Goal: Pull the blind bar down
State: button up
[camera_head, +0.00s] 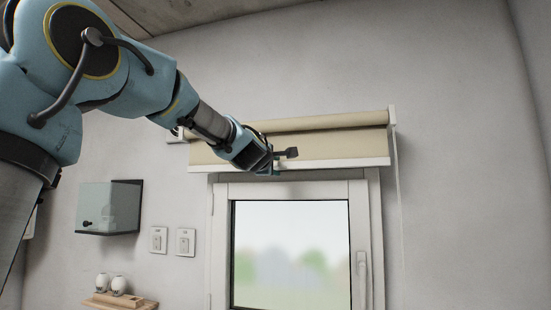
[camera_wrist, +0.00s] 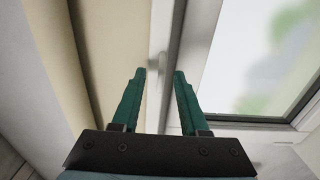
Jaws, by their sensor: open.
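The blind's beige fabric (camera_head: 345,144) hangs a short way down above the window. The white blind bar (camera_head: 340,163) runs level along its lower edge. My gripper (camera_head: 283,162) is at the bar, near the middle of its length. In the wrist view, its two green fingers (camera_wrist: 160,75) are open and apart. The white bar (camera_wrist: 162,45) shows in line with the gap between them, with the beige fabric (camera_wrist: 115,40) to the left. I cannot tell whether the fingers straddle the bar or touch it. My arm and gripper hide part of the fabric and bar.
The window (camera_head: 290,250) is below the blind, with a white handle (camera_head: 362,270) on its right side. A thin cord (camera_head: 399,200) hangs right of the blind. A grey wall box (camera_head: 108,208), switches (camera_head: 158,239) and a small shelf (camera_head: 120,302) are at the left.

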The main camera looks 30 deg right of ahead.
jog(key=shift+w+d, duration=0.3)
jog(key=shift+w, duration=0.05)
grip_shut()
dwell(1.3)
